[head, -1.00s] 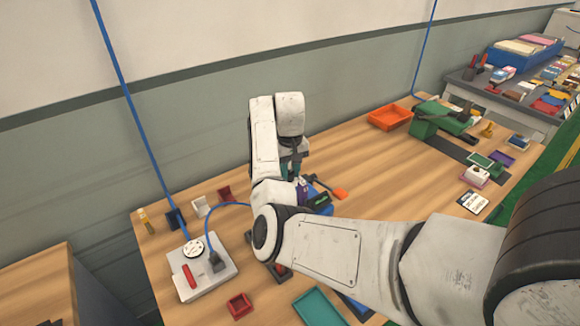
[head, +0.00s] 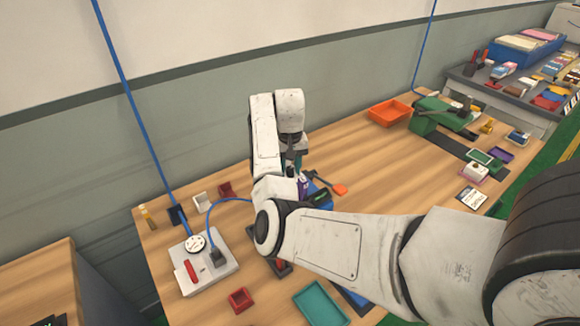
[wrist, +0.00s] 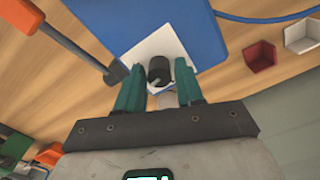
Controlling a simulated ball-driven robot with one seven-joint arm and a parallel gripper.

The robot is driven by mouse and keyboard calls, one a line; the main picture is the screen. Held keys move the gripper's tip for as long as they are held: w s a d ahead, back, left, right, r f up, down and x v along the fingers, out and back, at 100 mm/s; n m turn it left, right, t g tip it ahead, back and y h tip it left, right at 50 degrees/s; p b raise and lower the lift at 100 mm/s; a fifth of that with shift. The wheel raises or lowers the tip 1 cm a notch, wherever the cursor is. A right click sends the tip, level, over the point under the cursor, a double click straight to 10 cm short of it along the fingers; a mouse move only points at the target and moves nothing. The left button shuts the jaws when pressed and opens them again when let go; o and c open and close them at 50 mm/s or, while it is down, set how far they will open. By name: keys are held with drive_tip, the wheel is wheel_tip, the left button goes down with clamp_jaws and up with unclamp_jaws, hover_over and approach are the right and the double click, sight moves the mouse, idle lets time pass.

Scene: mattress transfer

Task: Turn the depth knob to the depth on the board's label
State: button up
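A black knob (wrist: 159,70) with a pale pointer line stands on a white plate (wrist: 160,46) beside a blue body (wrist: 185,22) in the wrist view. My gripper (wrist: 160,66) has its two green fingers apart on either side of the knob; I cannot tell whether they touch it. A pale cylindrical piece shows between the fingers just below the knob. In the head view the blue body (head: 320,199) is mostly hidden behind my arm, and my gripper is partly visible above it. I cannot read a depth label in either view.
A grey box (head: 222,272) with a red lever and blue cable stands at left. An orange-ended tool (head: 339,189) lies close to my gripper. A teal tray (head: 320,306), red bin (head: 240,299), orange tray (head: 389,112) and green machine (head: 440,117) stand around. The wood right of centre is clear.

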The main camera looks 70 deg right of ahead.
sight(291, 169)
drive_tip(key=shift+o, duration=1.3)
wheel_tip(291, 169, up, 11)
drive_tip(key=shift+p, duration=0.3)
drive_tip(key=shift+s+f, duration=0.1)
drive_tip(key=shift+f, duration=0.1)
